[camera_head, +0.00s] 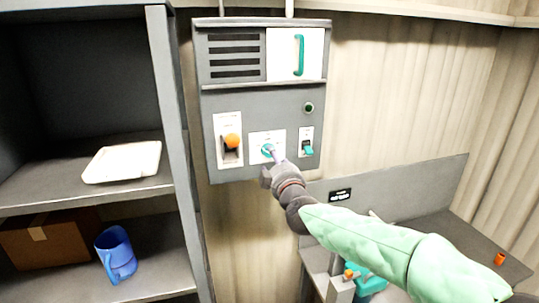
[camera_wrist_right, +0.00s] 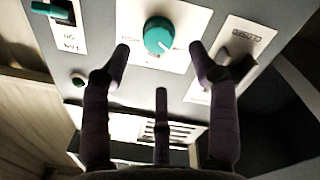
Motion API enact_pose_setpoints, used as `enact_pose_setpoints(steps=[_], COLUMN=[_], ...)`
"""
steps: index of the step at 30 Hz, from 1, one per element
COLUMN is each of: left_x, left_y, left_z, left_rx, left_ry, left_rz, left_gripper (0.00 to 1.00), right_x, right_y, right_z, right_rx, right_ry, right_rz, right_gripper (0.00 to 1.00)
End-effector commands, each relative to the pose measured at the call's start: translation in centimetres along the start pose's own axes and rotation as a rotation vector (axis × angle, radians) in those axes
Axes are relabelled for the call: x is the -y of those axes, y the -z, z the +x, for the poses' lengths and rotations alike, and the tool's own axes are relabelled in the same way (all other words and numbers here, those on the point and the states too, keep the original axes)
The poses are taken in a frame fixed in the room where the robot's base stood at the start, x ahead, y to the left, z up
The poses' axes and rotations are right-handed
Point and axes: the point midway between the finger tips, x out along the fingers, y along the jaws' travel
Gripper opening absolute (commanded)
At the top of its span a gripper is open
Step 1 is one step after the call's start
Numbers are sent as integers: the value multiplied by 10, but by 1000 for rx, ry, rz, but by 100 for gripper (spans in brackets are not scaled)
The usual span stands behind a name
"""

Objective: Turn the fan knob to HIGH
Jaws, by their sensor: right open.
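The fan knob (camera_head: 267,149) is a round teal knob on a white plate, low on the grey wall panel (camera_head: 260,103). It shows large in the right wrist view (camera_wrist_right: 158,36), with a pale pointer mark toward the lower right of that view. The labels around it are too small to read. My right gripper (camera_head: 273,160) is just in front of the knob, partly over its plate in the head view. In the right wrist view its dark fingers (camera_wrist_right: 160,48) are spread, one each side of the knob, apart from it. My left gripper is not in view.
An orange-topped lever (camera_head: 231,142) is left of the knob, and a teal switch (camera_head: 307,148) right of it, with a green button (camera_head: 308,107) above. A shelf at left holds a white tray (camera_head: 122,162), a blue mug (camera_head: 116,254) and a cardboard box (camera_head: 45,240).

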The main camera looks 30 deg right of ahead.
Motion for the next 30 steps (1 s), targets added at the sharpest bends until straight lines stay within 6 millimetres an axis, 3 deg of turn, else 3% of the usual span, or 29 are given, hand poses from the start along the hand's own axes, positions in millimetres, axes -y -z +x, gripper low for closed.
enact_pose_setpoints(steps=[3,9,23,29,30], left_x=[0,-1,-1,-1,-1], left_y=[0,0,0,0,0], left_z=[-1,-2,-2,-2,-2], left_rx=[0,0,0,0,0], left_ry=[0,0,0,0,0], left_rz=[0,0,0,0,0], left_gripper=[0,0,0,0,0], right_x=[1,1,0,0,0], right_y=[0,0,0,0,1], right_z=[21,44,54,54,54], right_rx=[1,1,0,-1,-1], right_ry=[2,2,1,2,2], right_rz=[0,0,1,1,1], right_gripper=[60,60,60,6,5])
